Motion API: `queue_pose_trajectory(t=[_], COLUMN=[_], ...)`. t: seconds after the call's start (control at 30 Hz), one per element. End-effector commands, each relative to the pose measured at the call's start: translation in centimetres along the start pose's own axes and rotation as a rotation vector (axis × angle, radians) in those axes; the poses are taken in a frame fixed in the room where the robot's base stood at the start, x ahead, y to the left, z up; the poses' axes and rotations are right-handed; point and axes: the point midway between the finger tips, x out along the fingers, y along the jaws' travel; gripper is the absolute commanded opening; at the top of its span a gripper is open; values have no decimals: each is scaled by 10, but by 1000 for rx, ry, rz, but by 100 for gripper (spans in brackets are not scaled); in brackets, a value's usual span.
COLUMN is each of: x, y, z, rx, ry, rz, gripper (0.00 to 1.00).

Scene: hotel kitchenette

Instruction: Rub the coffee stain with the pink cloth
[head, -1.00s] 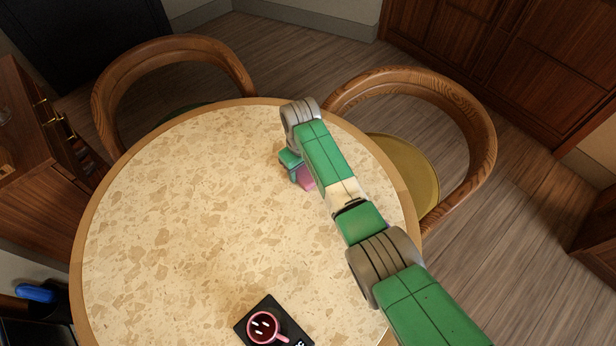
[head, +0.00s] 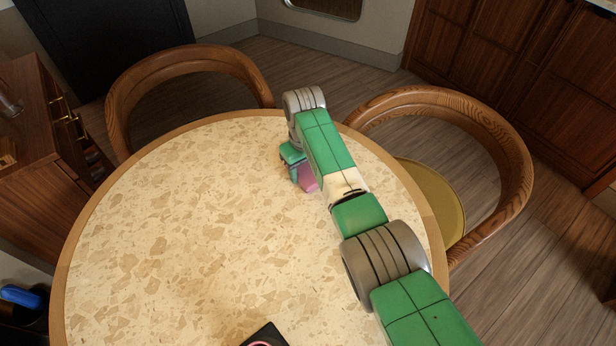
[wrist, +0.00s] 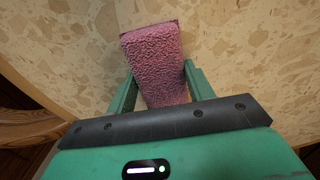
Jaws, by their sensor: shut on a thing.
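The pink cloth (wrist: 155,60) is a thick, fuzzy block in the wrist view, gripped between my two green fingers. In the head view a small part of the cloth (head: 307,180) shows beside my wrist, the rest hidden by my arm. My gripper (head: 294,170) is shut on it over the far right part of the round table (head: 180,200). I cannot tell whether the cloth touches the tabletop. A faint brownish patch (head: 215,290) shows on the speckled top towards the near side, away from the gripper; I cannot tell surely that it is the coffee stain.
A black tray (head: 268,332) with a pink-rimmed cup (head: 262,343) is cut off at the bottom edge. Wooden chairs stand at the far left (head: 190,62) and right (head: 500,140), close to the table. The left and middle of the tabletop are clear.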

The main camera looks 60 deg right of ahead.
Motion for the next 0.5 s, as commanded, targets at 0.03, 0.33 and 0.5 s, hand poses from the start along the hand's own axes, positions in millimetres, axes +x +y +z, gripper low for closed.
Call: queue_pose_trajectory(t=[0.03, 0.33, 0.5], x=[5, -24, -38], y=[0, -4, -6], z=[-3, -10, -10], rx=[-1, -4, -8], ry=[1, 3, 0], rz=[0, 0, -1], gripper=[34, 34, 34])
